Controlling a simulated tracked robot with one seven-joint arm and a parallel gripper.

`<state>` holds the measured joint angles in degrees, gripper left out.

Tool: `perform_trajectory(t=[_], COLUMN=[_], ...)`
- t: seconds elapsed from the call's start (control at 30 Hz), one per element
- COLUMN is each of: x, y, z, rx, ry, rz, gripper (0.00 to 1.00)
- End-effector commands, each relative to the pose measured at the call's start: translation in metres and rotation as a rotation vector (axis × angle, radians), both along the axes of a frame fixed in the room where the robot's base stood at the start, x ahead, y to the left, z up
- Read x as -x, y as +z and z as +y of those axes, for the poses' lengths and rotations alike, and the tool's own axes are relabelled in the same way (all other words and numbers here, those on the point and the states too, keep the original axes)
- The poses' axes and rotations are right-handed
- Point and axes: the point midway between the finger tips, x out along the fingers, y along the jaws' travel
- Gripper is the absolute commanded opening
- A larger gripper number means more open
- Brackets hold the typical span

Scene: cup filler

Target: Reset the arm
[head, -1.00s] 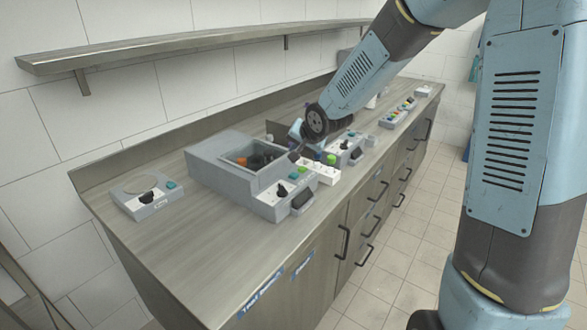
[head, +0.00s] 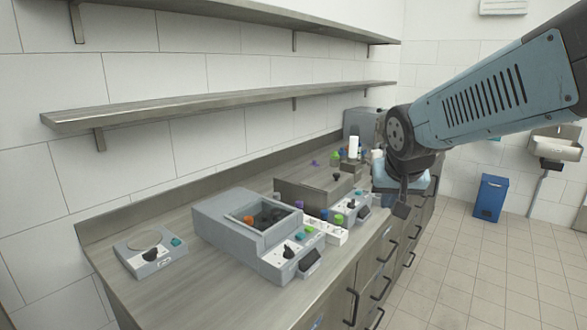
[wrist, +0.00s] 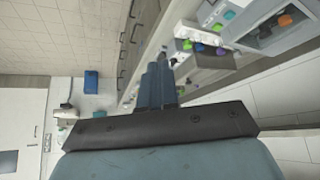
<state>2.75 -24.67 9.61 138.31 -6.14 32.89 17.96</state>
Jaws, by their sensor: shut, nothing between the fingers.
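My arm reaches in from the right in the head view, its wrist joint above the counter's front edge. My gripper (head: 401,210) points down there, partly hidden by the arm. In the wrist view its fingers (wrist: 157,70) are together with nothing between them. It is apart from the counter devices.
A grey machine with an open bin (head: 220,222) stands on the counter (head: 190,295), a small control box (head: 150,255) to its left. A white block with coloured caps (head: 335,232) sits right of it. Shelves (head: 220,105) line the wall. A blue bin (head: 490,198) stands on the floor.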

Motion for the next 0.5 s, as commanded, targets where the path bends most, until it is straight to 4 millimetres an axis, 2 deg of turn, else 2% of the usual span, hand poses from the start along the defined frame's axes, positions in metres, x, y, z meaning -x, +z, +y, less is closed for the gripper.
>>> perform_trajectory(t=[0.1,0.3,0.5], x=[0.037,0.094,0.127], y=[0.01,0.016,0.017], z=[-0.014,-0.03,-0.037], rx=[0.014,0.015,0.004], ry=[0.016,0.062,0.103], rz=[0.023,0.068,0.096], gripper=[0.0,0.0,0.0])
